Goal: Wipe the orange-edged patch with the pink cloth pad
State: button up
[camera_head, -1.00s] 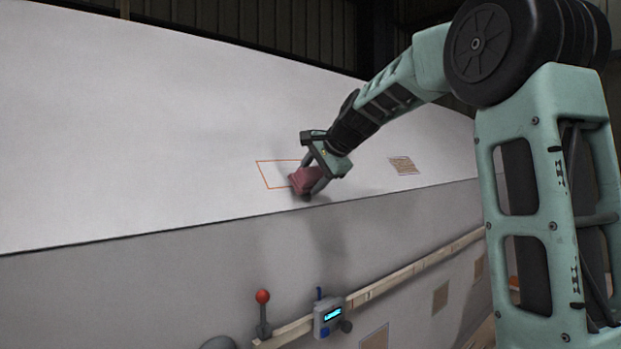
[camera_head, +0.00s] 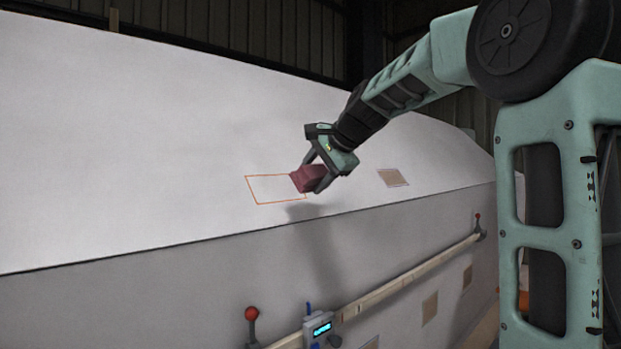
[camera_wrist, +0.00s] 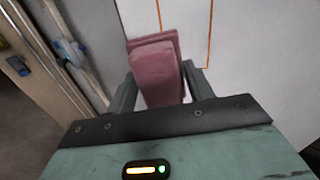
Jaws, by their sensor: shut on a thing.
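The orange-edged patch (camera_head: 270,188) is an orange outline on the sloping white hull, with a clean white inside. My gripper (camera_head: 316,180) is shut on the pink cloth pad (camera_head: 304,179), which sits in front of the patch's right edge in the head view. In the wrist view the pink pad (camera_wrist: 157,68) is between the fingers of my gripper (camera_wrist: 155,88), and the orange outline (camera_wrist: 208,42) shows to its right. A shadow lies on the hull below the pad. I cannot tell for sure whether the pad touches the hull.
Below the slope, a wooden rail (camera_head: 400,283) carries a red-knobbed lever (camera_head: 252,326) and a grey box with a lit display (camera_head: 321,329). The hull left of the outline is clear.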

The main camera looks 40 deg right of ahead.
jog(key=shift+v, duration=1.4)
jog(key=shift+r+p, duration=0.1)
jog(key=shift+p, duration=0.2)
jog(key=shift+p+v, duration=0.6)
jog(key=shift+v, duration=1.35)
